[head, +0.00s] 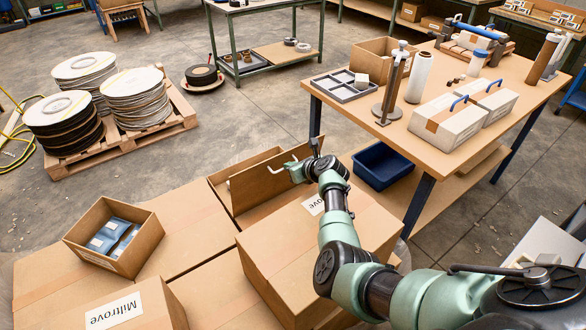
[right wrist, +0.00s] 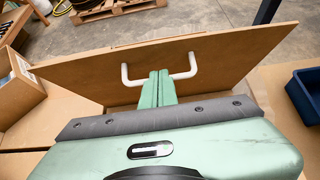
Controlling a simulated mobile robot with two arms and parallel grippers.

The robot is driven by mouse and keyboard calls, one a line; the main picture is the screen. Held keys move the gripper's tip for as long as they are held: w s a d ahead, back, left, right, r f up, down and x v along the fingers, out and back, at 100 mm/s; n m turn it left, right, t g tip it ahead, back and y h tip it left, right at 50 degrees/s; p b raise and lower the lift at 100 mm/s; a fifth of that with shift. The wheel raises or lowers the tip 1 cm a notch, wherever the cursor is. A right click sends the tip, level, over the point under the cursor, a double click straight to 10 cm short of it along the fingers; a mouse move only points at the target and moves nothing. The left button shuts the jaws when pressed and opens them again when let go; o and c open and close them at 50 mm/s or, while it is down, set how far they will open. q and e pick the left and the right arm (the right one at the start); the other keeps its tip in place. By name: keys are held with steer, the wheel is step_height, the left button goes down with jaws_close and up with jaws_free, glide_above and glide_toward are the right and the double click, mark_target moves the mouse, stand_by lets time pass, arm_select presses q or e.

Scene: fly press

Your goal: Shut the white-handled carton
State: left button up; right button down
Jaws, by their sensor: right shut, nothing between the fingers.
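The white-handled carton (head: 222,186) is a brown cardboard box among other boxes, partly hidden by a closed box in front. Its brown lid panel (head: 255,184) stands raised and tilted, so the carton is open. The lid fills the upper middle of the right wrist view (right wrist: 85,80). A white handle (right wrist: 193,66) is fixed to the lid's near face. My right gripper (head: 292,171) is at the handle, with its green fingers shut and empty. In the right wrist view the fingertips (right wrist: 159,74) overlap the handle's bar; I cannot tell whether they touch. My left gripper is out of view.
A closed Miltrove box (head: 290,250) stands in front of the carton, under my right arm. An open box with blue packets (head: 147,246) is at left. A blue bin (head: 383,166) and a workbench (head: 400,135) are at right. Open floor lies behind the carton.

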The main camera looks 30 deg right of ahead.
steer(key=w, duration=0.2)
steer(key=w+r, duration=0.1)
steer(key=shift+w+a+b, duration=0.25)
steer(key=shift+b, duration=0.1)
steer(key=w+r+b, duration=0.1)
steer(key=w+b, duration=0.6)
steer(key=b, duration=0.1)
steer(key=shift+w+a, duration=0.2)
steer(key=shift+a, duration=0.25)
steer(key=shift+r, duration=0.1)
step_height(320, 180, up, 3)
steer(key=p, duration=0.5)
glide_above(281, 158)
steer(key=shift+w+r, duration=0.2)
steer(key=shift+w, duration=0.1)
steer(key=shift+p+v, duration=0.35)
steer(key=shift+v, duration=0.65)
